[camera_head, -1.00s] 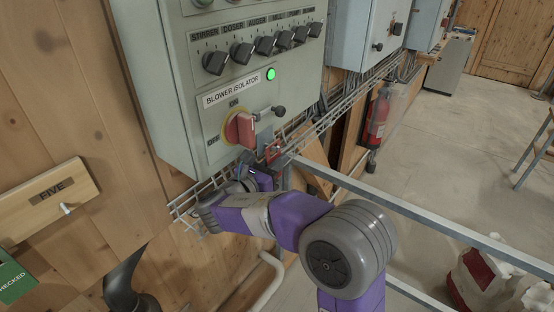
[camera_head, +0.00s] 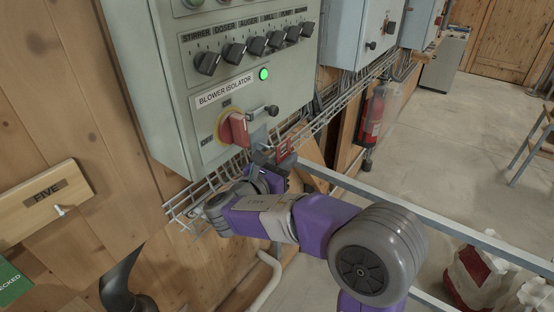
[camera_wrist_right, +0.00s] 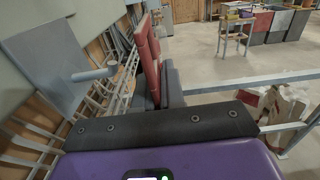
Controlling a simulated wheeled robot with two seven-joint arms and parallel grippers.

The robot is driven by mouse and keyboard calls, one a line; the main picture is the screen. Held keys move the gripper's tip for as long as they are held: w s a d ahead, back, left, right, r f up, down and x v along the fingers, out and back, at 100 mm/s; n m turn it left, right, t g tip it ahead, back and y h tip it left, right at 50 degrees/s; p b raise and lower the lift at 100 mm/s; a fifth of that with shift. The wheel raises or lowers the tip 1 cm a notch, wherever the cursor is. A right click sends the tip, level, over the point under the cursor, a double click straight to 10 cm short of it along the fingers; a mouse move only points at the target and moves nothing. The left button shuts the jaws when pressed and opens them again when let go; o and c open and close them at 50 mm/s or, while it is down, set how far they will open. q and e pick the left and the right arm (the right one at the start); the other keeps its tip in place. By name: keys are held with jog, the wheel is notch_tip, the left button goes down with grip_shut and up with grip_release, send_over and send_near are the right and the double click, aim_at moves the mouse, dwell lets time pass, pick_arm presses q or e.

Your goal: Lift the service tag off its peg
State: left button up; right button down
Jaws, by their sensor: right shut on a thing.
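The red service tag (camera_head: 285,150) shows as a small red frame just below and right of the blower isolator's red handle (camera_head: 235,130). My right gripper (camera_head: 277,166) is shut on the tag and holds it upright. In the right wrist view the red tag (camera_wrist_right: 147,50) stands between the dark fingers (camera_wrist_right: 160,88). A grey plate (camera_wrist_right: 48,62) with a short grey peg (camera_wrist_right: 95,75) is left of the tag there, and a gap shows between peg and tag. In the head view the fingers partly cover the tag's lower end. My left gripper is not in view.
The grey control box (camera_head: 172,110) with several black knobs is close above my right gripper. A wire cable tray (camera_head: 185,205) runs beneath it. A grey rail (camera_head: 400,208) passes right of my wrist.

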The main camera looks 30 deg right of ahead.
jog(key=shift+s+a+f, duration=0.1)
jog(key=shift+a+f, duration=0.05)
jog(key=shift+f, duration=0.1)
jog(key=s, duration=0.1)
jog(key=s+d, duration=0.1)
jog(key=s, duration=0.2)
jog(key=shift+s+d, duration=0.15)
jog(key=shift+d, duration=0.25)
